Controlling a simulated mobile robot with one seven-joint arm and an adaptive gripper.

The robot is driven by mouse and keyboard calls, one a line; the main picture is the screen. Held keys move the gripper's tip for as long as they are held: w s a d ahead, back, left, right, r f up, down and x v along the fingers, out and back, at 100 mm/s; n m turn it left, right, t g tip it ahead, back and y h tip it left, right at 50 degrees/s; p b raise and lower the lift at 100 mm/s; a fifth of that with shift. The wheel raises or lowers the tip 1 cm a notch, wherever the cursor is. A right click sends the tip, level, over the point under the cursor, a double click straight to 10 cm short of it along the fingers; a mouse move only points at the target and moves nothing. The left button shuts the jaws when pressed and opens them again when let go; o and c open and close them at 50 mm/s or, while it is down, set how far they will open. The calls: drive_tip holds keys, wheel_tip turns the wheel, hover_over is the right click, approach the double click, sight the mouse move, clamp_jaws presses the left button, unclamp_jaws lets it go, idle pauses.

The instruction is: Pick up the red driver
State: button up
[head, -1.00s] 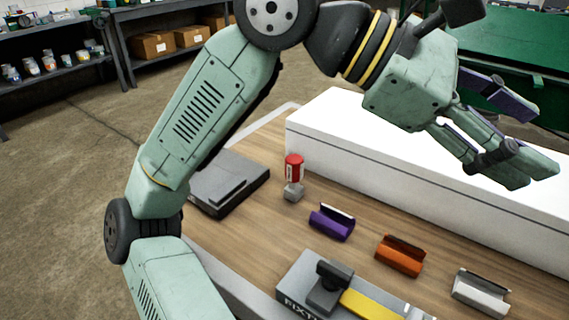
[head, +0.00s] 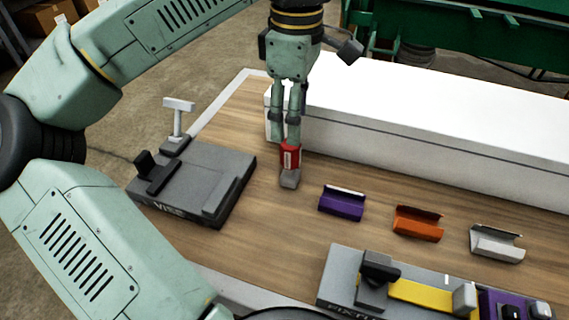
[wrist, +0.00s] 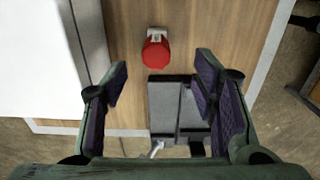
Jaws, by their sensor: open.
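The red driver (head: 290,156) stands upright in a small grey holder (head: 289,179) on the wooden bench, in front of the long white box. It also shows from above in the wrist view (wrist: 155,52), at the top centre, beyond the fingertips. My gripper (head: 286,132) points down in the head view, its fingers just above or behind the driver's top. In the wrist view my gripper (wrist: 160,75) is open, with nothing between its fingers. I cannot tell from the head view whether a finger touches the driver.
The long white box (head: 420,130) runs along the back of the bench. A grey vise (head: 200,185) lies at left. Purple (head: 341,204), orange (head: 417,223) and light grey (head: 496,243) holders lie at right. A fixture block (head: 345,280) with a yellow bar stands in front.

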sight(290, 154)
wheel_tip(290, 154, down, 4)
drive_tip(key=shift+d+f, duration=0.1)
drive_tip(key=shift+f, duration=0.05)
drive_tip(key=shift+w+a+f+p, duration=0.15)
drive_tip(key=shift+f+p, duration=0.4)
drive_tip(key=shift+f, duration=0.8)
drive_tip(key=shift+w+a+f+p, duration=0.15)
drive_tip(key=shift+f+p, duration=0.35)
drive_tip(key=shift+f, duration=0.8)
drive_tip(key=shift+c, duration=0.5)
clamp_jaws()
